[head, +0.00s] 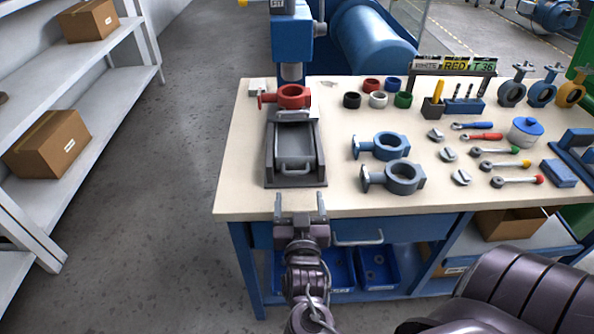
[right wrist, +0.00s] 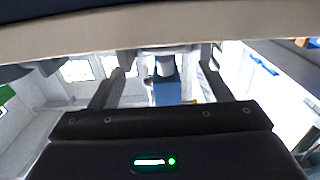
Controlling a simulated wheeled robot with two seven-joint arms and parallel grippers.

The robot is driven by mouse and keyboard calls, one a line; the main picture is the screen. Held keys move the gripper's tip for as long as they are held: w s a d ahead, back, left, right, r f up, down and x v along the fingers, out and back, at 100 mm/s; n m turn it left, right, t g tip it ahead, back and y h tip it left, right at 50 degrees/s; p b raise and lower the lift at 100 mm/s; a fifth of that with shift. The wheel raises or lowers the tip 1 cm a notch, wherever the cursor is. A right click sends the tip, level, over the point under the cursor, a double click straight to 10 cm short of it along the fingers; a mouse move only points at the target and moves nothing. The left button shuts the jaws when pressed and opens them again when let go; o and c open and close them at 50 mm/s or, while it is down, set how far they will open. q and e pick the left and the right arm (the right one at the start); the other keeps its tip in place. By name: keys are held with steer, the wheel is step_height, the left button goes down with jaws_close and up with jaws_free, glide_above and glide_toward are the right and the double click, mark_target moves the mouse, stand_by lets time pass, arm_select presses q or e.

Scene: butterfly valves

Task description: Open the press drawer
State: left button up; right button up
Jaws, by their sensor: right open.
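The press (head: 292,40) stands at the back left of the workbench, with a blue head and a grey column. At its foot is a dark grey frame holding the press drawer (head: 295,146), a grey tray with a bar handle (head: 295,171) on its front. The drawer sits inside the frame. A red valve body (head: 292,97) rests behind the drawer. My right gripper (head: 300,206) is open and empty at the bench's front edge, in front of the handle and apart from it. Its spread fingers also show in the right wrist view (right wrist: 160,88). My left gripper is not in view.
Coloured rings, tools and handles lie farther right. A bench drawer handle (head: 358,240) is below the top. Bench top between press drawer and front edge is clear.

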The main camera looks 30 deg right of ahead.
mark_target(297, 191)
steer(key=shift+w+d+r, duration=0.15)
steer(key=shift+w+r, duration=0.1)
steer(key=shift+w, duration=0.05)
steer(key=shift+x, duration=3.1)
steer(key=shift+w+f, duration=0.1)
steer(key=c, duration=1.1)
